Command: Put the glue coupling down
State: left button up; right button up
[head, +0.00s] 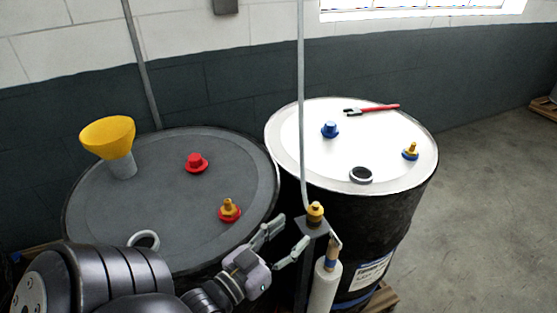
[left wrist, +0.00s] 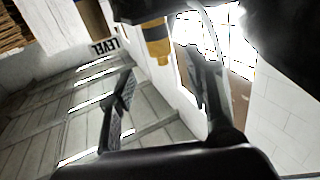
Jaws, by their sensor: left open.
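A yellow-gold coupling (head: 315,212) stands upright on the stand, just beyond the fingertips. I cannot tell for certain that it is the glue coupling. In the left wrist view my left gripper (left wrist: 163,80) shows two parted fingers with nothing held between them. A yellow-orange fitting (left wrist: 157,42) hangs below a dark part there, beyond the fingers. My right gripper is not in view.
The grey drum (head: 140,205) carries a yellow funnel (head: 107,137), a red cap (head: 196,163), a red-and-gold fitting (head: 229,210) and a white ring. The white-topped drum (head: 300,140) carries blue fittings, a dark ring and a red-handled tool. A grey pole (head: 301,90) rises by the stand.

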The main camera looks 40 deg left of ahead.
pick_arm(q)
jog(key=shift+s, duration=1.3)
jog(key=s+d+f+g, duration=0.15)
jog(key=f+g, duration=0.25)
jog(key=f, duration=1.4)
jog(key=s+d+f+g, duration=0.1)
jog(key=s+f+g, duration=0.25)
jog(key=f, duration=1.45)
jog(key=s+d+f+m+g, duration=0.2)
jog(key=s+f+g, duration=0.7)
jog(key=s+f, duration=1.1)
notch_tip(320, 180, down, 3)
jog(key=shift+s+f, duration=0.2)
jog(key=shift+d+g, duration=0.1)
jog(key=shift+g, duration=0.15)
jog(key=shift+o, duration=0.6)
